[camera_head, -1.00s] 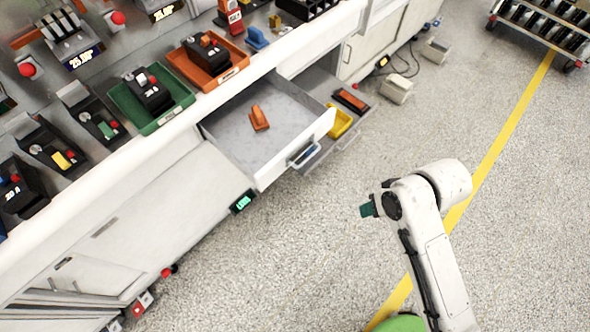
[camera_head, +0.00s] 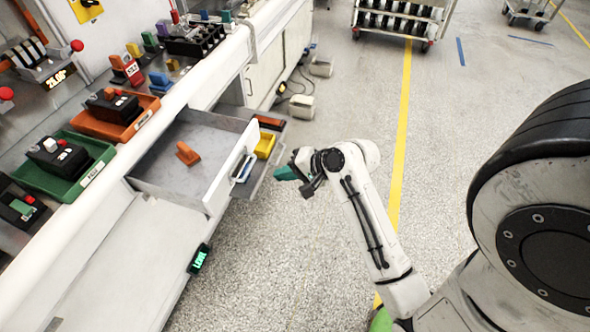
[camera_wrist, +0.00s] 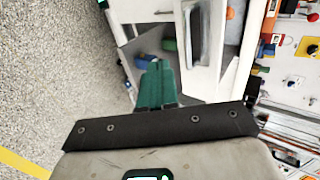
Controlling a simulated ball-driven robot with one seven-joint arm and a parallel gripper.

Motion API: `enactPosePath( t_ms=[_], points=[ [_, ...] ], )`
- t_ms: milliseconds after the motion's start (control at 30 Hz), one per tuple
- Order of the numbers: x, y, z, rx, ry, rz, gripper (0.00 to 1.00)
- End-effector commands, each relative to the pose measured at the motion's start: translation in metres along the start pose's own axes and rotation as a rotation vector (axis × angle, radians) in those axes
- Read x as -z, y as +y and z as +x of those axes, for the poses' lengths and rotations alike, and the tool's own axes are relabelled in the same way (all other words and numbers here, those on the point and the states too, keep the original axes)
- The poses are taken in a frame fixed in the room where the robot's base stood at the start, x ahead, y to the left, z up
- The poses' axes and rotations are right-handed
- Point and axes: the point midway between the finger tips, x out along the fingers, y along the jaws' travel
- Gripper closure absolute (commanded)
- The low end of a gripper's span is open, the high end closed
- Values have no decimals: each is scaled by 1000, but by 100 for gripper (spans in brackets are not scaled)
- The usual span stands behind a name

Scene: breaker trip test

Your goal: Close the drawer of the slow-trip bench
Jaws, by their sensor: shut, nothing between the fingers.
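The white drawer (camera_head: 217,186) of the bench stands pulled out, with a grey inside and a handle (camera_head: 243,168) on its front. An orange block (camera_head: 187,153) lies in it. My gripper (camera_head: 284,173) has green fingers and is shut and empty. It is a short way out to the right of the drawer front, apart from the handle as far as I can tell. In the wrist view my shut fingers (camera_wrist: 157,85) point toward a white panel with a grey handle (camera_wrist: 196,22), likely the drawer front. The exact gap to it is unclear.
A green tray (camera_head: 62,165) and an orange tray (camera_head: 116,121) with breakers stand on the bench top. Pale boxes (camera_head: 301,107) and a cart (camera_head: 400,18) are farther back. The speckled floor in front is clear.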

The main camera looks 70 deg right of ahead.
Motion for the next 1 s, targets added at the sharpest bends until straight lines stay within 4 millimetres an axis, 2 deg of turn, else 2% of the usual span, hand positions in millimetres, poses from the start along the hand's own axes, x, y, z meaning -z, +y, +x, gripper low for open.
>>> enactPosePath(
  t_ms=[133, 233, 400, 1000],
  points=[
    [-1, 0, 29, -1, -3, -1, 100],
    [0, -14, 39, 1, -1, -4, 100],
    [-1, -26, 51, -1, -1, -2, 100],
    [-1, -32, 58, -1, -1, -2, 100]
  ],
)
